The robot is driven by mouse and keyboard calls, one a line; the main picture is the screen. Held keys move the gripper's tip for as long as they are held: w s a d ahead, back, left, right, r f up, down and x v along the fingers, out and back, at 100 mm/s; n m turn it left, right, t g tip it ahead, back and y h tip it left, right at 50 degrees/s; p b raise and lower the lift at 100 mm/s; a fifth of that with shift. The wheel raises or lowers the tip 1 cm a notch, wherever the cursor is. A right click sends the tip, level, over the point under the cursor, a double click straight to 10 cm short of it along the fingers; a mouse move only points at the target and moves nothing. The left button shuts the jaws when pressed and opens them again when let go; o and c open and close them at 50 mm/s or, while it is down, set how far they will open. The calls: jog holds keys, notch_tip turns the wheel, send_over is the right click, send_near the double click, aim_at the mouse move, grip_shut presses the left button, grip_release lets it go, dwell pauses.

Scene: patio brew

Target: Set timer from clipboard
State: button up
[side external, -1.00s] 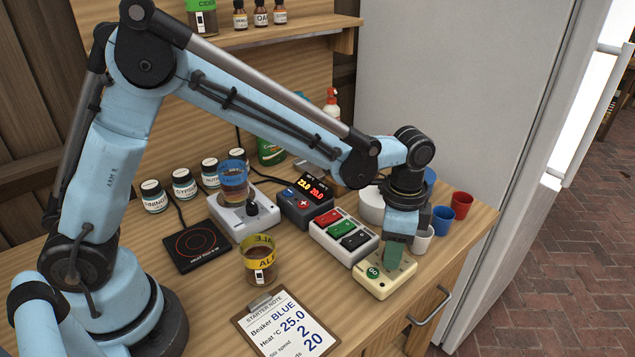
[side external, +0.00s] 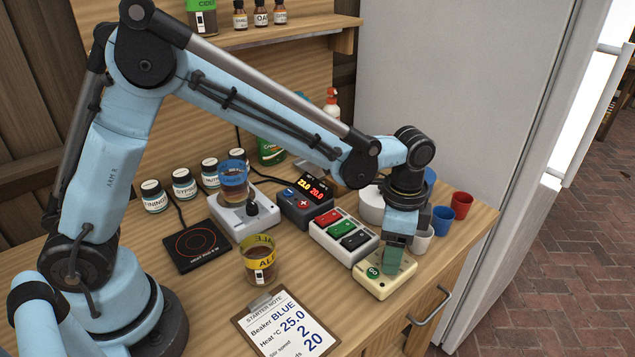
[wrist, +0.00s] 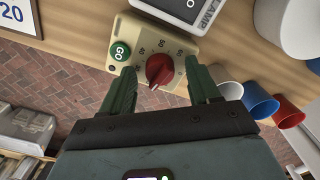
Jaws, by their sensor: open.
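The cream timer box (side external: 376,285) stands near the front right of the bench, with a green GO button (side external: 373,271). In the wrist view the timer (wrist: 132,33) shows a red dial knob (wrist: 161,70) ringed by numbers, beside the GO button (wrist: 120,51). My gripper (wrist: 160,82) is open, with one green finger on each side of the knob; I cannot tell whether they touch it. In the side view my gripper (side external: 394,262) hides the knob. The clipboard (side external: 285,325) lies at the front, its note reading Beaker BLUE, Heat 25.0, 2 and 20.
A box with red, green and black switches (side external: 343,237) stands close behind the timer. White, blue and red cups (side external: 461,205) stand at the right. A yellow-banded beaker (side external: 261,262) is left of the timer; a blue-banded beaker (side external: 233,180) sits on the stirrer (side external: 243,212).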

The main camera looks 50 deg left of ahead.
notch_tip(320, 180, up, 12)
dwell(0.6)
jog(key=s+a+f+n+t, duration=0.2)
jog(key=s+a+n+t, duration=0.5)
jog(key=s+a+n, duration=0.4)
jog(key=s+a, duration=0.1)
jog(key=a, duration=0.3)
jog(key=shift+a, duration=0.35)
dwell(0.4)
